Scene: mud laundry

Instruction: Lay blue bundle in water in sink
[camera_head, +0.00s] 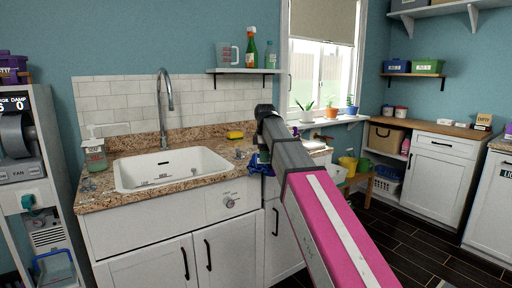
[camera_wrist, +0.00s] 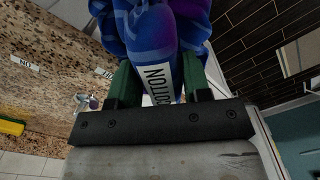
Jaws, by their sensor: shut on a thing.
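A blue bundle with purple streaks and a white label reading "COTTON" (camera_wrist: 155,30) is between the green fingers of my gripper (camera_wrist: 155,80) in the wrist view. My gripper is shut on it. In the head view only a bit of the blue bundle (camera_head: 259,163) shows, at the right end of the granite counter and mostly hidden by my arm. The white sink (camera_head: 205,162) is set in the counter to the left of my gripper, apart from it. Markings show inside its basin, but I cannot make out the water level.
A chrome faucet (camera_head: 162,110) rises behind the sink. A yellow sponge (camera_head: 235,135) lies on the counter behind the basin's right side. A soap bottle (camera_head: 94,150) stands at the left end. A granite counter (camera_wrist: 60,65) fills the wrist view's left side.

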